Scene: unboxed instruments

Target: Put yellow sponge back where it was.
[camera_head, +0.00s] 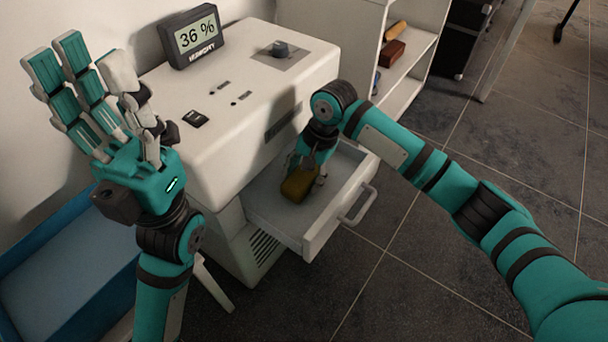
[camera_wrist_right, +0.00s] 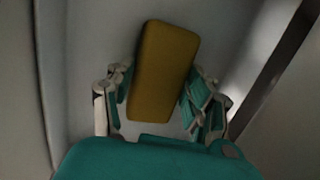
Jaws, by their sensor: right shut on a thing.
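The yellow sponge (camera_head: 297,187) is a dull yellow block at the open drawer (camera_head: 328,226) of the white machine. In the right wrist view the sponge (camera_wrist_right: 163,72) lies between the fingers of my right gripper (camera_wrist_right: 164,95), with the pale drawer floor behind it. My right gripper (camera_head: 306,177) reaches down from the right and is shut on the sponge, inside the drawer's outline. I cannot tell whether the sponge touches the drawer floor. My left gripper (camera_head: 100,95) is raised at the left, with its fingers spread and nothing in them.
The white machine (camera_head: 255,90) carries a humidity display (camera_head: 195,37) and a dark knob (camera_head: 281,48). A white shelf (camera_head: 408,62) with a brown block (camera_head: 391,53) stands behind right. A blue bin (camera_head: 60,262) is at lower left. The drawer handle (camera_head: 360,206) sticks out to the right.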

